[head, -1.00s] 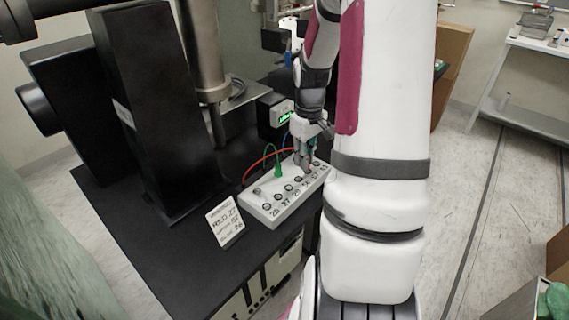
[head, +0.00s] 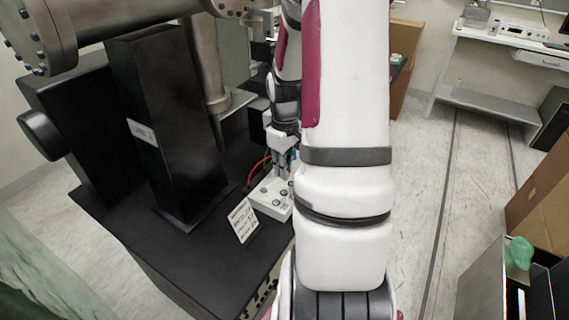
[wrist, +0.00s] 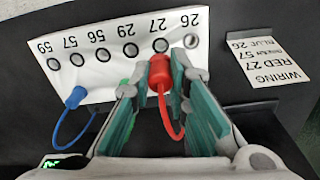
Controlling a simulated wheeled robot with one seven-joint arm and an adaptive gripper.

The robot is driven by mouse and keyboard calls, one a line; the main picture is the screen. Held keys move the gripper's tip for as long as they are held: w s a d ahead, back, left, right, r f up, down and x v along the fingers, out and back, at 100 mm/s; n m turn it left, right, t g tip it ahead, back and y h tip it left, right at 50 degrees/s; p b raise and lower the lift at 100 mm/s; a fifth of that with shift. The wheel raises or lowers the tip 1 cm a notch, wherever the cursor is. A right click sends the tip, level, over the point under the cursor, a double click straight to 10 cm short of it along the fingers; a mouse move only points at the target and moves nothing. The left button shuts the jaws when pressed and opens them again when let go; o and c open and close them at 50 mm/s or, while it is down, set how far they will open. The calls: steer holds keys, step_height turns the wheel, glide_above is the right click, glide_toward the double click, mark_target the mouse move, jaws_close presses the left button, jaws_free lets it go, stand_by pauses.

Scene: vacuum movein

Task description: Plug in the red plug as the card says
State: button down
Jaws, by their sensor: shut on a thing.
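My gripper (wrist: 160,72) is shut on the red plug (wrist: 160,70), with a teal pad on each side. In the wrist view the plug's head is just below the socket marked 27 on the white socket panel (wrist: 115,48); I cannot tell whether it touches the panel. The socket marked 26 (wrist: 190,41) is to its right and looks empty. The blue plug (wrist: 76,96) stands at the panel's lower left edge. The green plug (wrist: 126,83) is mostly hidden by my left finger. The card (wrist: 268,64) reads red 27, a middle line 57, blue 26.
In the head view the panel (head: 267,205) and card (head: 242,220) are on a black table (head: 180,255). A tall black block (head: 160,130) stands to the left and a metal pipe (head: 207,70) behind. My arm hides the panel's right part.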

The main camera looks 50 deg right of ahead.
steer(key=shift+w+f+b, duration=0.2)
steer(key=shift+f+b, duration=1.2)
steer(key=shift+f, duration=0.65)
steer(key=shift+s+f, duration=0.1)
steer(key=shift+f, duration=0.25)
steer(key=shift+p, duration=0.3)
steer(key=shift+f+b, duration=0.4)
steer(key=shift+f, duration=0.7)
stand_by(1.0)
steer(key=c, duration=1.5)
jaws_free()
steer(key=shift+o, duration=0.2)
steer(key=shift+r, duration=0.1)
step_height(320, 180, up, 12)
steer(key=shift+f, duration=0.1)
